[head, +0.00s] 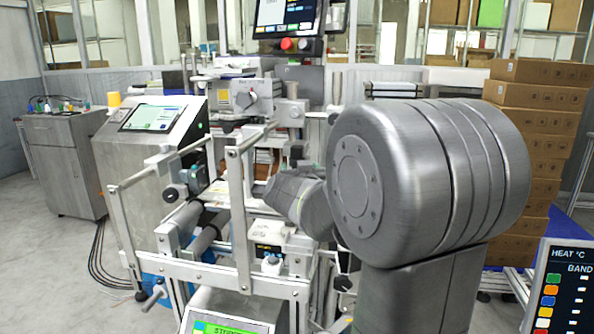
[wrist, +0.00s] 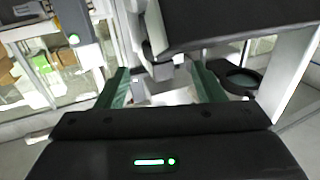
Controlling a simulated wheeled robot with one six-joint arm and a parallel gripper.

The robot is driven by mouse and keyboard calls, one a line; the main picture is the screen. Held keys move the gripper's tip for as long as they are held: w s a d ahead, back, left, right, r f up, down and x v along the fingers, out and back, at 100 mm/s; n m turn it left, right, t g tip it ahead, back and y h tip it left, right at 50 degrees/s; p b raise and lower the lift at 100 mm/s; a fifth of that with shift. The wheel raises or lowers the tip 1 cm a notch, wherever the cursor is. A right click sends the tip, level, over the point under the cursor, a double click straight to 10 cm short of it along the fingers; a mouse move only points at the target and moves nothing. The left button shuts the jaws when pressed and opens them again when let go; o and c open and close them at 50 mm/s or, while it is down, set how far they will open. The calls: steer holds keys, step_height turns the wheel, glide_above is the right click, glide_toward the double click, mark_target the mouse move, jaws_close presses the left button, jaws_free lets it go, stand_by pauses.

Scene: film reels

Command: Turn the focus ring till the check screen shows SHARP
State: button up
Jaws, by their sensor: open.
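My gripper (wrist: 161,90) shows in the wrist view with its two green fingers spread apart and nothing visible between them. A pale machine part lies beyond the fingers, partly hidden by them. A dark round ring (wrist: 241,82) is at the right, beside the right finger and apart from it; I cannot tell if it is the focus ring. In the head view, my arm hides much of the machine's middle, and the fingertips are hard to make out. Screens there are a tilted console screen (head: 152,117) and an upper monitor (head: 287,17). I cannot read SHARP on either.
A metal frame with rails (head: 238,205) and rollers stands close in front of my arm. A green-lit display (head: 222,327) is at the bottom edge, and a HEAT panel (head: 562,290) at the lower right. Stacked cartons (head: 535,95) stand at the right. The left floor is mostly clear.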

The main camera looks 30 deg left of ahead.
mark_target(297, 159)
steer(key=shift+x, duration=2.6)
steer(key=c, duration=1)
steer(key=shift+r+p, duration=0.2)
steer(key=shift+p, duration=0.2)
steer(key=shift+r+h+p, duration=0.15)
steer(key=shift+h+p, duration=0.15)
steer(key=shift+p, duration=0.35)
steer(key=shift+a+m+t+p, duration=0.1)
steer(key=shift+m+t+p, duration=0.35)
steer(key=shift+p, duration=0.6)
steer(key=shift+m+h+p, duration=0.35)
steer(key=shift+h+p, duration=0.35)
steer(key=shift+p, duration=0.5)
steer(key=shift+f+t, duration=0.25)
steer(key=shift+f, duration=0.05)
